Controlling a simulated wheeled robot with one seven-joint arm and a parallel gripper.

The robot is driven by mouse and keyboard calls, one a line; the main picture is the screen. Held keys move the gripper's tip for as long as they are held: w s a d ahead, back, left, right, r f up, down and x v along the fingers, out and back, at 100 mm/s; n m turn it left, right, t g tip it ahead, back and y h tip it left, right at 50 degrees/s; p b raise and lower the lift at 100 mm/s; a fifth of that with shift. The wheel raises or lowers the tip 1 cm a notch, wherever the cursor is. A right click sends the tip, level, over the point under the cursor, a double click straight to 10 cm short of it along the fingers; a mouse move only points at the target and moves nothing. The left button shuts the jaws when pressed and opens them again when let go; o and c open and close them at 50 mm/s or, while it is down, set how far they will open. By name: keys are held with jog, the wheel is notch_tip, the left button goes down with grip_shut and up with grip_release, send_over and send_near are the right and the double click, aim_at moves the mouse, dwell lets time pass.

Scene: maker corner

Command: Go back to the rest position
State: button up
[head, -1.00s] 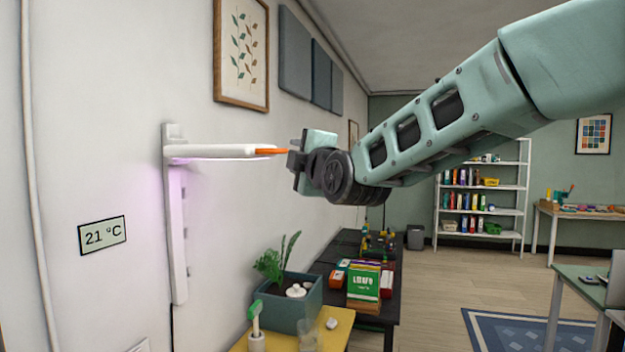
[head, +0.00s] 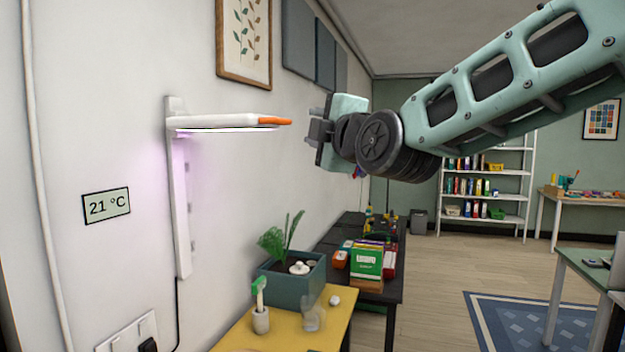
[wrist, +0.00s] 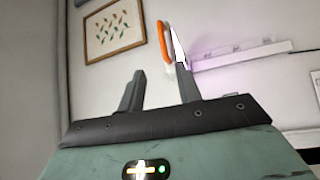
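My gripper (head: 318,130) is raised in front of the wall at the end of my arm, right of a white wall lamp (head: 225,122) with an orange tip (head: 277,121). A small gap separates it from the tip in the head view. In the wrist view, the two fingers of my gripper (wrist: 158,82) stand apart with nothing between them. The lamp's orange loop (wrist: 162,42) shows beyond the fingers, and its white arm (wrist: 235,57) runs off to the right, glowing purple. No marker of the rest position is visible.
Below the lamp is a yellow table (head: 285,330) with a teal planter (head: 295,288) and a glass (head: 312,316). A black bench (head: 380,290) with boxes stands behind it. A framed print (head: 243,40) hangs above. Open floor (head: 440,260) lies to the right.

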jog(key=s+f+m+g+h, duration=0.1)
jog(key=s+f+m+g, duration=0.15)
jog(key=s+f, duration=0.4)
jog(key=s+f+m+g+b, duration=0.1)
jog(key=s+f+m+g, duration=0.2)
jog(key=f, duration=0.7)
jog(key=s+f+m+g+h, duration=0.1)
jog(key=s+f+g, duration=0.4)
jog(key=f, duration=0.3)
jog(key=s+d+f+m+g+h, duration=0.2)
jog(key=s+d+f, duration=0.2)
jog(key=s, duration=0.2)
jog(key=s+d+f+m+g+h+b, duration=0.1)
jog(key=s+d+f+m+g, duration=0.1)
jog(key=s, duration=0.5)
jog(key=s+d+f+m+g+h, duration=0.2)
jog(key=s+d+f+m+g, duration=0.1)
jog(key=s+d+f, duration=0.3)
jog(key=shift+s+f+h, duration=0.3)
jog(key=shift+s+f, duration=0.35)
